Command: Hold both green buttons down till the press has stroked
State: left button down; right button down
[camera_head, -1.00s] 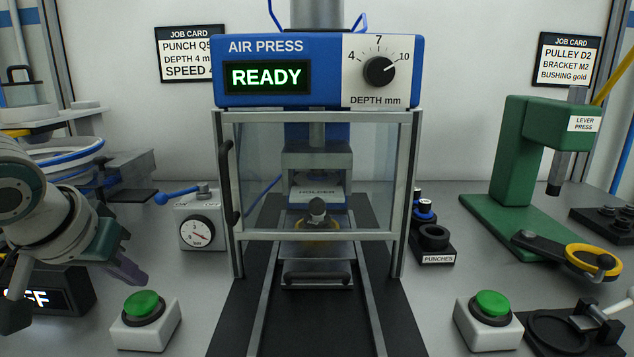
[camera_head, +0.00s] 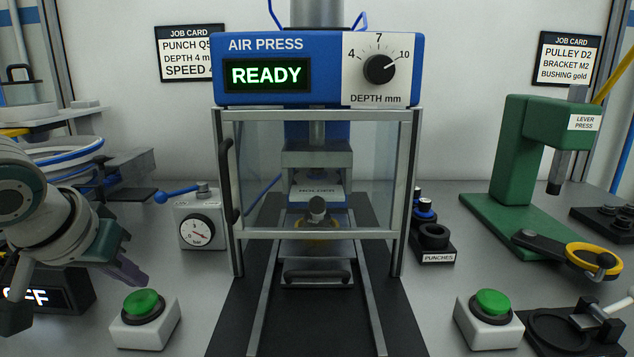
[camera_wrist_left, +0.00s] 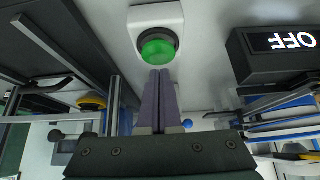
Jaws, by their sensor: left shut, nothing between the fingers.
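The left green button (camera_head: 143,302) sits on a white box at the front left. The right green button (camera_head: 492,303) sits on a like box at the front right. Both stand raised. My left gripper (camera_head: 140,280) is shut and empty, just above and behind the left button, apart from it in the head view. In the left wrist view the shut fingertips (camera_wrist_left: 160,74) point at the left button (camera_wrist_left: 157,52); any contact there is unclear. The air press (camera_head: 318,70) reads READY, its clear guard (camera_head: 318,170) down in front. My right gripper is not in view.
A lit box reading OFF (camera_head: 45,293) stands beside my left arm. A pressure gauge (camera_head: 200,230) is behind the left button. The green lever press (camera_head: 520,170) and a black fixture (camera_head: 560,330) stand at the right. The bench around both buttons is mostly clear.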

pick_arm(q)
jog(key=shift+f+b, duration=0.35)
jog(key=shift+f, duration=0.35)
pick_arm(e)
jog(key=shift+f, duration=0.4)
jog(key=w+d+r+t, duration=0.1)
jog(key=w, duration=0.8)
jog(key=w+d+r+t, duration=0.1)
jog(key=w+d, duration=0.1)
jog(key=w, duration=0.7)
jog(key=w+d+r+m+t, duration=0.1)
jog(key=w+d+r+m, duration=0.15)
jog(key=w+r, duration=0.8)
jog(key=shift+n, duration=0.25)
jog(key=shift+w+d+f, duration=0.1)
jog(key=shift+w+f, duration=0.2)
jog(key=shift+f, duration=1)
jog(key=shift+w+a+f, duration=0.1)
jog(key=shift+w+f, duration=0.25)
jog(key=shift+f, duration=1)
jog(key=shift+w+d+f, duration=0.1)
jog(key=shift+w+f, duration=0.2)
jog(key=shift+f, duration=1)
